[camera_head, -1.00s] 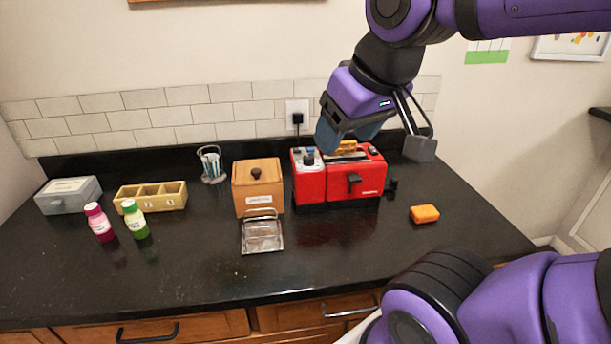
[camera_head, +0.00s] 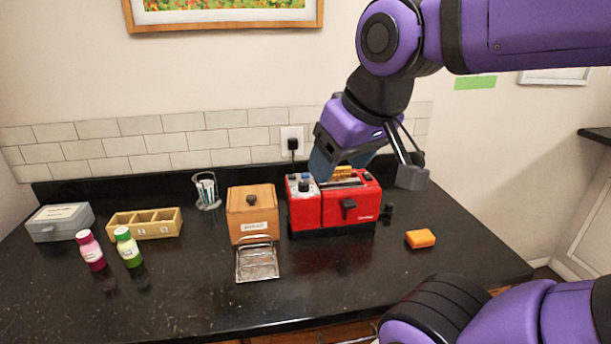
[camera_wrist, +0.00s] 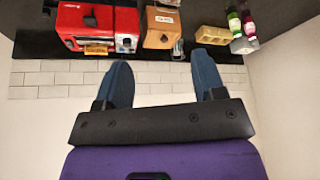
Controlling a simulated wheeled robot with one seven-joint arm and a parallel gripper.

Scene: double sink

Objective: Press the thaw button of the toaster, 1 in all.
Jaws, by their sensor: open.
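The red toaster (camera_head: 305,212) stands on the black counter, with a dark lever on its front and bread showing in its top slot. A dial and several small buttons sit on its grey top-left panel (camera_head: 293,187); I cannot tell which is the thaw button. In the wrist view, the toaster (camera_wrist: 72,22) appears upside down at the upper left, to the left of my gripper (camera_wrist: 161,66), whose fingers are spread apart.
A wooden box (camera_head: 252,212) stands left of the toaster, with a wire-handled metal tray (camera_head: 257,264) before it. An orange block (camera_head: 420,238) lies at right. A divided box (camera_head: 145,223), two bottles and a grey box (camera_head: 60,222) stand at left. The front counter is mostly clear.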

